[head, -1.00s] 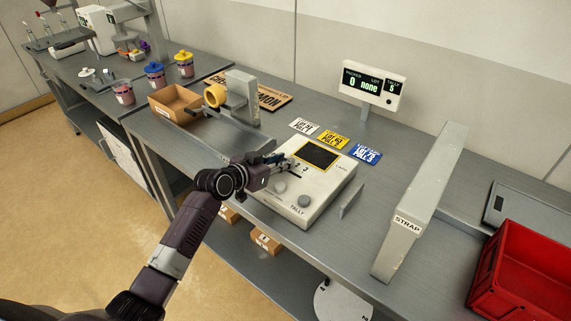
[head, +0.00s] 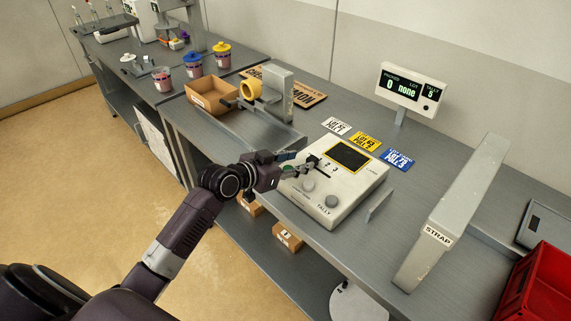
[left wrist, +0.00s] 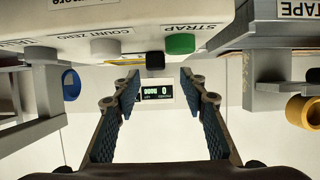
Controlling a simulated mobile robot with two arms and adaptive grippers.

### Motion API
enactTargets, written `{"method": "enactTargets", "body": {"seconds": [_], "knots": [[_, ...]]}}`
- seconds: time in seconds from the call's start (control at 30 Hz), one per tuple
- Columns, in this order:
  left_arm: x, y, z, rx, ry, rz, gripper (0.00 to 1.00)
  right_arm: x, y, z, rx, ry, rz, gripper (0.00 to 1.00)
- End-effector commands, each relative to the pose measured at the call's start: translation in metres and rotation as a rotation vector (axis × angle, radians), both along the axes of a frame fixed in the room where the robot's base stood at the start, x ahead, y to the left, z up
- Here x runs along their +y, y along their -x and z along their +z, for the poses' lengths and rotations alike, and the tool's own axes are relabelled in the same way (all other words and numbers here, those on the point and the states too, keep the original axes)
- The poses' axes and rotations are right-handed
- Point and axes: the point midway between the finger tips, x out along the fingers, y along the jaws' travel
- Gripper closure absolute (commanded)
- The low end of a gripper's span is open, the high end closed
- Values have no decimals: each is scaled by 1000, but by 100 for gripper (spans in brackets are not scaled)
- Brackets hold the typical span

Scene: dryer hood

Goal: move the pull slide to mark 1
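The control box (head: 352,186) stands on the bench, with a yellow-framed screen and marks 2 and 3 legible beside a slot on its top. A small dark knob, apparently the pull slide (head: 313,160), sits at the slot's far left end, to the left of mark 2. Mark 1 cannot be read there. My left gripper (head: 304,169) is at the box's left front edge, close to the knob. In the left wrist view its fingers (left wrist: 158,88) are apart with nothing between them. The black knob (left wrist: 156,57) shows just above the gap. My right gripper is not in view.
The box's front has a green STRAP button (left wrist: 180,44) and a grey COUNT ZERO button (left wrist: 105,48). A tape holder (head: 279,96) stands behind left, the STRAP arm (head: 450,205) to the right. A red crate (head: 538,292) is at far right. A display (head: 408,88) stands behind.

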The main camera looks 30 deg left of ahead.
Motion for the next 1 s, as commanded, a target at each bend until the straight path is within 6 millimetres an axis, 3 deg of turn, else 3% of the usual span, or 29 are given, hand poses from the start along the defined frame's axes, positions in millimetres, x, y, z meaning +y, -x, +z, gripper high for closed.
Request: {"method": "enactTargets", "body": {"seconds": [0.13,0.33,1.0], "knots": [[10,27,10,2,-3,-2,61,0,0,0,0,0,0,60],[17,45,19,1,0,0,61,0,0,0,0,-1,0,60],[18,48,21,0,1,0,61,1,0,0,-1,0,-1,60]]}}
